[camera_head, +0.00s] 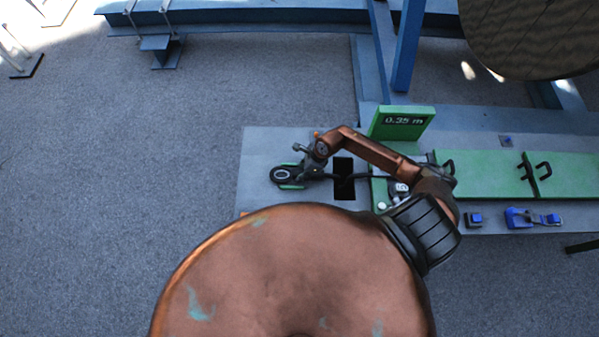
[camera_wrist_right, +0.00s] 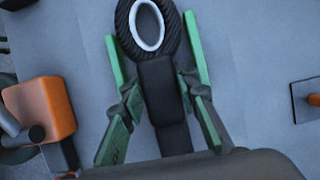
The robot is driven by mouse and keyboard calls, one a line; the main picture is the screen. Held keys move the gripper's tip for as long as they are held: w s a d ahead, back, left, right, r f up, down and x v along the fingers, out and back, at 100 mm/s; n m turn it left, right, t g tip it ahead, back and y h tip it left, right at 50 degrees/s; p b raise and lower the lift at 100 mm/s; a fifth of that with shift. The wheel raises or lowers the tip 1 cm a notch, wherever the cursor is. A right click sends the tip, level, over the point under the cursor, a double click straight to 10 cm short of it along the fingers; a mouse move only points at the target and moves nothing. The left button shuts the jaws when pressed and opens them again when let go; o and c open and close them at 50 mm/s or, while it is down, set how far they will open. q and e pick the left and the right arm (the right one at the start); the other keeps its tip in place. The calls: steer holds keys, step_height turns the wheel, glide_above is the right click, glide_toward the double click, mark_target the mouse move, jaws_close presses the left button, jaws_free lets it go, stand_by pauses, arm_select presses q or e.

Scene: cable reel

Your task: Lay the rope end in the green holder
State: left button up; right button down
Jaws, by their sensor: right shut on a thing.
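The rope end is a black eye loop with a pale inner ring (camera_head: 285,175), followed by a thick black sleeve. In the right wrist view the loop (camera_wrist_right: 122,28) points away from me and the sleeve (camera_wrist_right: 158,85) runs back toward my wrist. The green holder (camera_head: 291,187) shows as narrow green strips on both sides of the loop; one strip also shows in the right wrist view (camera_wrist_right: 195,45). I cannot tell whether the loop touches the holder's floor. My right gripper (camera_head: 308,172) is shut on the sleeve just behind the loop. My left gripper is out of view.
The grey plate (camera_head: 258,150) has a dark rectangular slot (camera_head: 344,190) right of the loop. A green sign (camera_head: 403,121) reads 0.35 m. Green panels with black handles (camera_head: 480,175) and blue clamps (camera_head: 530,218) lie right. An orange block (camera_wrist_right: 40,108) stands beside my gripper.

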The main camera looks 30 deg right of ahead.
stand_by(0.3)
steer(key=c, duration=1.4)
jaws_free()
steer(key=shift+s+f, duration=0.1)
steer(key=shift+f, duration=0.05)
steer(key=v, duration=1.2)
